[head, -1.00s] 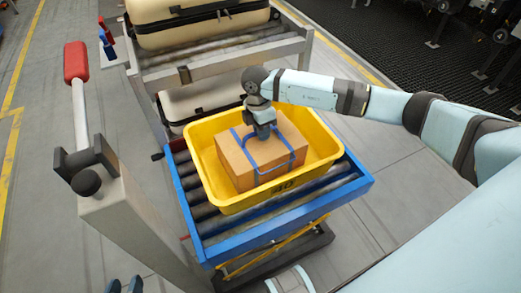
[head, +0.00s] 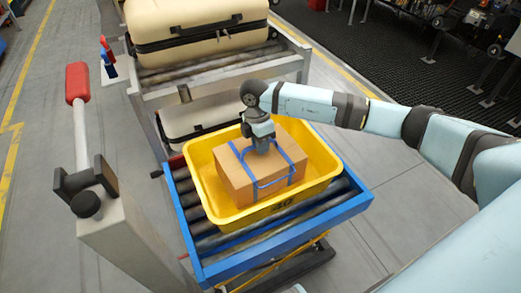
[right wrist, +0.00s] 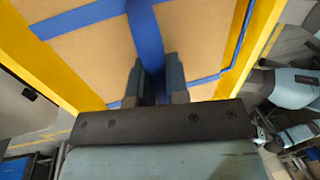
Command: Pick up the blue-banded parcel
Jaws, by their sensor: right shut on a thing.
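The blue-banded parcel (head: 237,185), a brown box with blue straps, sits within the yellow tray (head: 228,217). My right gripper (head: 262,149) points down at the top of the parcel, and its jaws are shut on the blue band. In the right wrist view the gripper (right wrist: 156,92) has a finger on each side of the blue band (right wrist: 146,40), over the box's brown top (right wrist: 95,55). The parcel's underside is hidden by the tray, so I cannot tell whether it touches the tray floor. My left gripper is not in view.
The tray stands on a blue-framed roller cart (head: 290,228). Suitcases (head: 195,25) lie on a roller conveyor behind it. A post with a red-handled lever (head: 76,85) stands at the left. The floor at the right is open.

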